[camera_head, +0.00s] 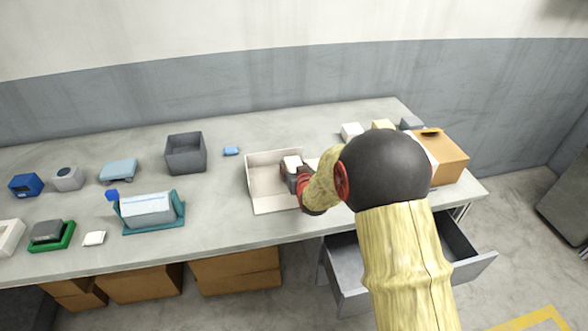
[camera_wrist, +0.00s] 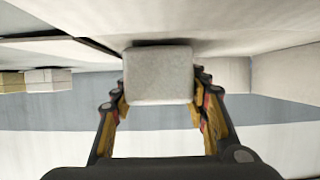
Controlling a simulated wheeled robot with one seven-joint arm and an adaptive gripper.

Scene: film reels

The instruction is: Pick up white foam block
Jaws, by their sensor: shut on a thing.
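The white foam block (camera_wrist: 158,75) is between the two fingers of my gripper (camera_wrist: 160,100) in the wrist view, with a finger against each side. In the head view, the white block (camera_head: 292,161) shows at my gripper (camera_head: 298,176), inside or just above the shallow pale tray (camera_head: 270,205). My gripper is shut on the block. My arm hides the right part of the tray, and I cannot tell whether the block touches its floor.
Left on the table (camera_head: 220,207) are a grey bin (camera_head: 186,154), a small blue block (camera_head: 231,151) and a teal holder (camera_head: 152,211). At the right are a cardboard box (camera_head: 446,160) and small blocks (camera_head: 352,131). A grey drawer (camera_head: 474,262) stands open below.

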